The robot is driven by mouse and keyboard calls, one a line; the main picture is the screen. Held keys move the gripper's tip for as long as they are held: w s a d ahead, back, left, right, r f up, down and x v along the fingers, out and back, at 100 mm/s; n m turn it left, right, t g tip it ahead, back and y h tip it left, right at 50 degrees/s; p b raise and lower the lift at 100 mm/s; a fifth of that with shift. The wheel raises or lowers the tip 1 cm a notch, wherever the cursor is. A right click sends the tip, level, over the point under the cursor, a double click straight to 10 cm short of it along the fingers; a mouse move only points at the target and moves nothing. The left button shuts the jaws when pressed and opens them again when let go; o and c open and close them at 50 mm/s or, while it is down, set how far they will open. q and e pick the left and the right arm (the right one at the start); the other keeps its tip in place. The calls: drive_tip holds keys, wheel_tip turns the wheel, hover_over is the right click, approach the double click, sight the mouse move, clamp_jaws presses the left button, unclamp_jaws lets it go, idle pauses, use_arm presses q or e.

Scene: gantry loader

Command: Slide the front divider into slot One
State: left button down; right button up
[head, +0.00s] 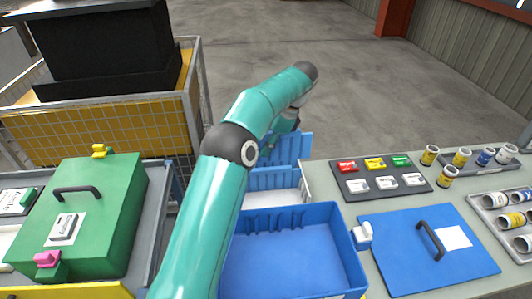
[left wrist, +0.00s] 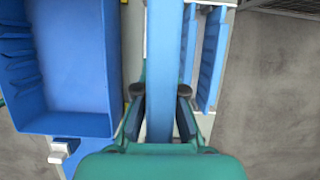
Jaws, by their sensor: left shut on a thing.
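My left gripper (left wrist: 161,108) is shut on a blue divider (left wrist: 165,55), with one finger on each side of it. The held divider runs up the left wrist view, beside the blue bin. In the head view my left arm partly hides the gripper and the blue dividers (head: 294,150) beyond the bin. Another blue divider (left wrist: 211,60) stands to the right of the held one in the left wrist view. The open blue bin (head: 325,226) looks empty, with slot ribs on its wall. Slot labels cannot be read. My right gripper is not in view.
A blue lid (head: 400,262) with a black handle lies right of the bin. A dark tray (head: 352,186) of coloured blocks and several jars (head: 447,177) are behind it. A green case (head: 120,200) and a mesh cage (head: 110,135) stand at left.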

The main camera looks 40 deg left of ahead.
use_arm(q)
drive_tip(key=s+d+f+n+h+p, duration=0.3)
drive_tip(key=s+d+n+h, duration=0.3)
drive_tip(key=s+d+n, duration=1.1)
drive_tip(key=shift+n+t, duration=0.4)
drive_tip(key=f+b, duration=0.1)
drive_tip(key=s+a+f+b, duration=0.1)
drive_tip(key=f, duration=0.1)
drive_tip(key=s+a+f+b, duration=0.1)
drive_tip(key=b, duration=0.1)
drive_tip(key=shift+f, duration=0.15)
drive_tip(key=shift+s+p, duration=0.15)
drive_tip(key=shift+p, duration=0.2)
idle(0.8)
idle(0.5)
